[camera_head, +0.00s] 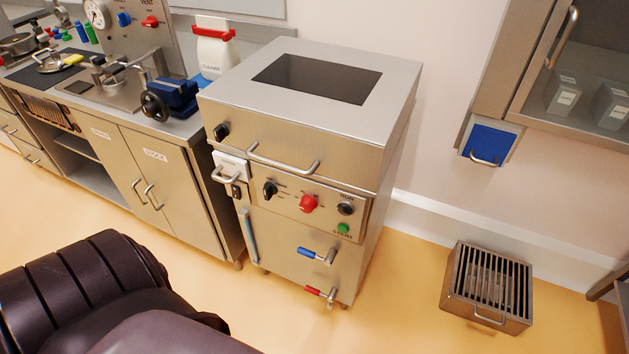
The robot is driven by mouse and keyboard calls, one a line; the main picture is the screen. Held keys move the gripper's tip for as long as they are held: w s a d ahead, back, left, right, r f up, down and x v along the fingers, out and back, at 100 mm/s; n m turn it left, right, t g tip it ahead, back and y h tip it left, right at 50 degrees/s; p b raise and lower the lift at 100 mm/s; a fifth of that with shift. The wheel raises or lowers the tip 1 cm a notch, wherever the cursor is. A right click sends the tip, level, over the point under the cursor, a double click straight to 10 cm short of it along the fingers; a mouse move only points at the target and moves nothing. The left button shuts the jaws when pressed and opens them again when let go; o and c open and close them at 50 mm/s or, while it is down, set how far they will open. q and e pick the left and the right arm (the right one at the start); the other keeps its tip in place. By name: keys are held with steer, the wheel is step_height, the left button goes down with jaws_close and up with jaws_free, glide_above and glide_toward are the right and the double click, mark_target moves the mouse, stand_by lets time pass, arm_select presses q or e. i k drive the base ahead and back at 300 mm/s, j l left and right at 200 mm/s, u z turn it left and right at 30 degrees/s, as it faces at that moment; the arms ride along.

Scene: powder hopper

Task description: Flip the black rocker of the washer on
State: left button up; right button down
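The washer (340,145) is a steel cabinet in the middle of the view, with a dark rectangular window (315,78) in its top. A small black rocker (236,190) sits at the left end of its front panel, just below a small white drawer front with a metal handle (225,174). It is too small to tell which way the rocker is tipped. Neither of my grippers is in view.
Beside the rocker are a black knob (270,189), a red knob (308,203) and a green button (343,229). Blue (308,252) and red (315,291) valve levers stick out below. A slatted steel box (488,290) stands on the floor at right.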

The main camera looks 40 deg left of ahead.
mark_target(235, 190)
steer(key=u, duration=1.8)
